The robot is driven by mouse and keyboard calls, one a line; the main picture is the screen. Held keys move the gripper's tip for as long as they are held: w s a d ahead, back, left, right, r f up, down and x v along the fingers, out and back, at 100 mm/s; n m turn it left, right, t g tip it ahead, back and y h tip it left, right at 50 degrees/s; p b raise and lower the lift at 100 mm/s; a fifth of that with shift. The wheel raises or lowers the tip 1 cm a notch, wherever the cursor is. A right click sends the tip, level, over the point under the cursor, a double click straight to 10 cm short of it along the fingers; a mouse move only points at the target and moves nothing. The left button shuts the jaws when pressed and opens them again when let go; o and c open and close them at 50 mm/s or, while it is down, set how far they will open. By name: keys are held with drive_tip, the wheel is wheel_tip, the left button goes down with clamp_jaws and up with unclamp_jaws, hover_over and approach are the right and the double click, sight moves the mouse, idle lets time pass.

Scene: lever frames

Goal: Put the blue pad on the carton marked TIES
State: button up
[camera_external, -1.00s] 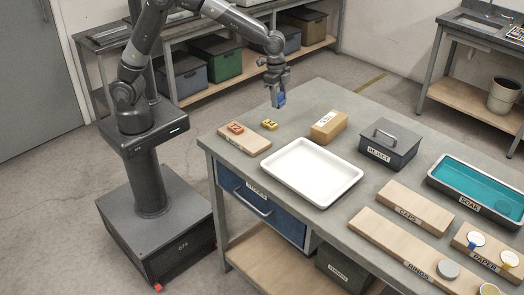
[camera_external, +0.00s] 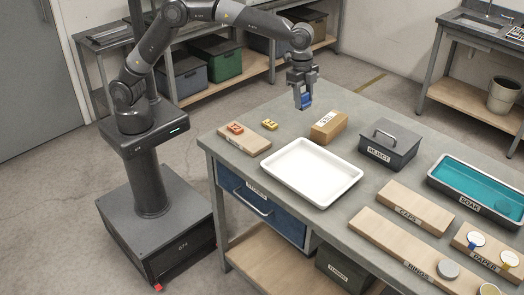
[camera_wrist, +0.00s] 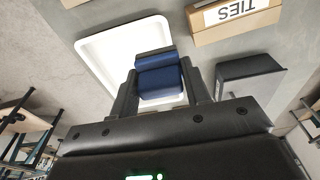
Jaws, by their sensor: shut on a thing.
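The blue pad (camera_wrist: 160,80) is between the fingers of my gripper (camera_wrist: 163,88) in the wrist view, and my gripper is shut on it. In the external view my gripper (camera_external: 304,101) points down and holds the blue pad (camera_external: 305,101) in the air above the back of the table, a little left of and above the carton marked TIES (camera_external: 329,126). The carton is a small tan box lying on the table, with a white label on top. In the wrist view the carton (camera_wrist: 235,30) is at the upper right, apart from the pad.
A white tray (camera_external: 291,179) lies in front of the carton. A grey lidded REJECT box (camera_external: 390,148) stands to its right. A wooden board (camera_external: 257,143) and a yellow piece (camera_external: 270,125) lie to the left. A teal-filled SOAK tray (camera_external: 480,185) is at the right.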

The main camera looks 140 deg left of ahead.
hover_over(320, 121)
drive_tip(key=f, duration=0.6)
drive_tip(key=shift+s+f, duration=0.25)
drive_tip(key=shift+f, duration=2.1)
drive_tip(key=shift+f, duration=0.15)
drive_tip(key=o, duration=1)
wheel_tip(320, 121, up, 12)
drive_tip(key=s, duration=0.1)
drive_tip(key=shift+s, duration=0.25)
